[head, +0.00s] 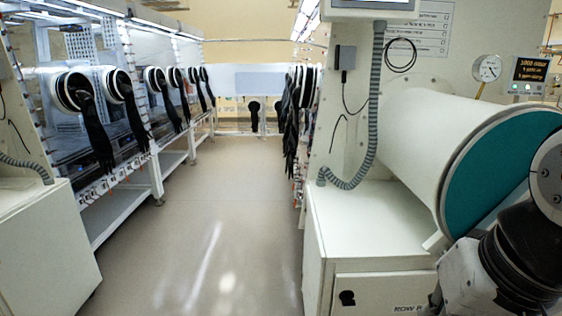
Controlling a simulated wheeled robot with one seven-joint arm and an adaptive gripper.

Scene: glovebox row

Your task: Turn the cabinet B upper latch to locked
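A white cabinet (381,240) stands at the lower right, below a large horizontal cylinder. Its front door (385,287) is only partly in view, cut by the bottom edge. A small black latch or handle (347,298) sits near the door's upper left corner; I cannot tell its setting. A label (408,308) beside it starts with "ROW"; the rest is hidden or cut off, so I cannot tell whether this is cabinet B. My arm shows at the right edge, in front of the cylinder and cabinet. My gripper is out of view.
The cylinder has a teal end face (492,180). A pressure gauge (487,68) and a lit display (531,70) are behind it. A grey corrugated hose (374,100) hangs left of it. Gloveboxes with black gloves (97,130) line both sides. The aisle floor (235,220) is clear.

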